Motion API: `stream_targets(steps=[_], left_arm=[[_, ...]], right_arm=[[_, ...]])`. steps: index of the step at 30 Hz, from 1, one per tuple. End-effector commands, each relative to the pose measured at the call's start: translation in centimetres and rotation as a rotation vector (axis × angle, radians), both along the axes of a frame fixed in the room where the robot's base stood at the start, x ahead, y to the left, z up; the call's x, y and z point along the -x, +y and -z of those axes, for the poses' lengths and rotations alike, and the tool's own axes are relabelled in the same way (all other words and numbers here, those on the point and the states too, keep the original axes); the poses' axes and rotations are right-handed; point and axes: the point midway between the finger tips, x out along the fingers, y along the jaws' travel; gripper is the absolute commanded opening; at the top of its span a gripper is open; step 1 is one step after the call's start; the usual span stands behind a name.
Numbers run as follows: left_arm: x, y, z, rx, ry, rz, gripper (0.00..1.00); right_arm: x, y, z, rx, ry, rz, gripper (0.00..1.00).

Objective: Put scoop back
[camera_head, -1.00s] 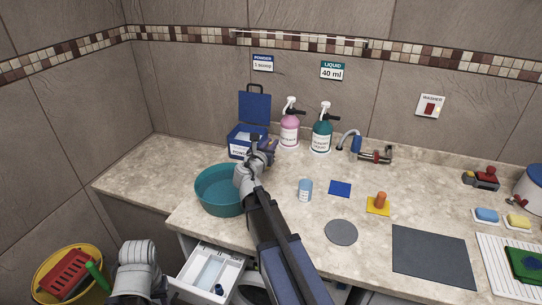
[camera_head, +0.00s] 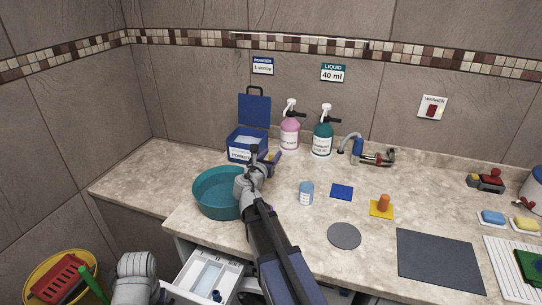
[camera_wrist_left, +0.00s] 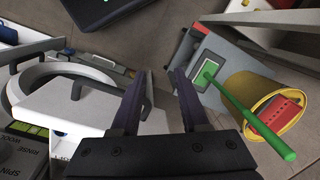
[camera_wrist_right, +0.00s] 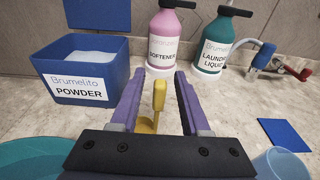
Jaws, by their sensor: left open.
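The yellow scoop (camera_wrist_right: 158,98) shows in the right wrist view between the fingers of my right gripper (camera_wrist_right: 159,72), with gaps on both sides. My right gripper is open. In the head view it (camera_head: 268,158) is low over the counter, just right of the blue powder box (camera_head: 238,155). The box, labelled POWDER, has its lid up and pale powder inside; it also shows at left in the right wrist view (camera_wrist_right: 75,85). My left gripper (camera_wrist_left: 158,75) is open and empty, above the floor beside the washer. Its fingertips are out of the head view.
A teal basin (camera_head: 215,195) stands in front of the powder box. The pink softener bottle (camera_head: 290,133) and teal liquid bottle (camera_head: 323,138) stand behind. A clear blue cup (camera_head: 306,193) and blue square (camera_head: 342,192) are to the right. The detergent drawer (camera_head: 210,275) is open below.

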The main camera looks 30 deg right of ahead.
Motion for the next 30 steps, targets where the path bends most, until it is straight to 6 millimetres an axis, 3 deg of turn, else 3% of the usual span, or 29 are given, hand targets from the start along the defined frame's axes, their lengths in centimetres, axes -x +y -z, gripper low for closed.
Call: stream_targets(steps=[10, 21, 30], left_arm=[[0.0, 0.0, -0.6, 0.000, 0.000, 0.000, 0.45], [0.0, 0.0, -1.4, 0.000, 0.000, 0.000, 0.45], [0.0, 0.0, -1.9, 0.000, 0.000, 0.000, 0.45]], right_arm=[[0.0, 0.0, -0.6, 0.000, 0.000, 0.000, 0.48], [4.9, 5.6, -1.5, 0.000, 0.000, -0.004, 0.48], [7.4, 8.6, -1.9, 0.000, 0.000, -0.001, 0.48]])
